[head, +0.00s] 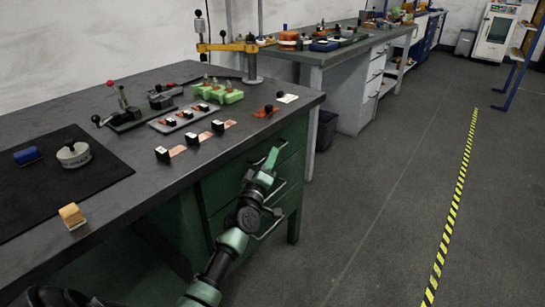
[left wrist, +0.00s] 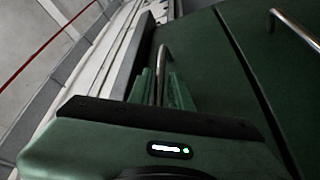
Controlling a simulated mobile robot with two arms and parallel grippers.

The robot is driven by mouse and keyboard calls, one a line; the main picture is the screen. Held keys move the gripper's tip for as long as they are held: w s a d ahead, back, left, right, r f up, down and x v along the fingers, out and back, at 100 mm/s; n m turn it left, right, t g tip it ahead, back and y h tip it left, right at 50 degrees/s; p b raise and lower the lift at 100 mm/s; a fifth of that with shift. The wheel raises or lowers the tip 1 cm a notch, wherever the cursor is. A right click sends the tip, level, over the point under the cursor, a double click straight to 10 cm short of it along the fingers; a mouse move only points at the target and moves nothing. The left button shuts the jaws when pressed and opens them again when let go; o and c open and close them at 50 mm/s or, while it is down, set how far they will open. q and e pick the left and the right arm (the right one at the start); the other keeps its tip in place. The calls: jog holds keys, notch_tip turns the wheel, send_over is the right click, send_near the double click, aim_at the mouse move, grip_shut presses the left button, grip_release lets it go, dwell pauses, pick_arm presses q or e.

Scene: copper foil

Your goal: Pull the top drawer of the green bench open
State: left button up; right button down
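The green bench (head: 192,234) has a dark top and green drawer fronts on its right side, with bar handles. The top drawer (head: 238,166) looks flush with the bench. My left gripper (head: 271,158) is at the top drawer's front, by its handle. In the left wrist view my left gripper's green fingers (left wrist: 161,90) stand close on both sides of a metal handle (left wrist: 163,60) and look shut on it. The finger contact is partly hidden by the gripper body. Another handle (left wrist: 296,30) shows at the upper right of that view. My right gripper is not in view.
A second bench (head: 340,70) stands behind. The floor (head: 390,180) to the right is clear, with a yellow-black stripe (head: 456,205).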

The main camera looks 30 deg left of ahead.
pick_arm(q)
jog(key=shift+x, duration=1.05)
grip_shut()
jog(key=shift+f, duration=0.1)
dwell(0.6)
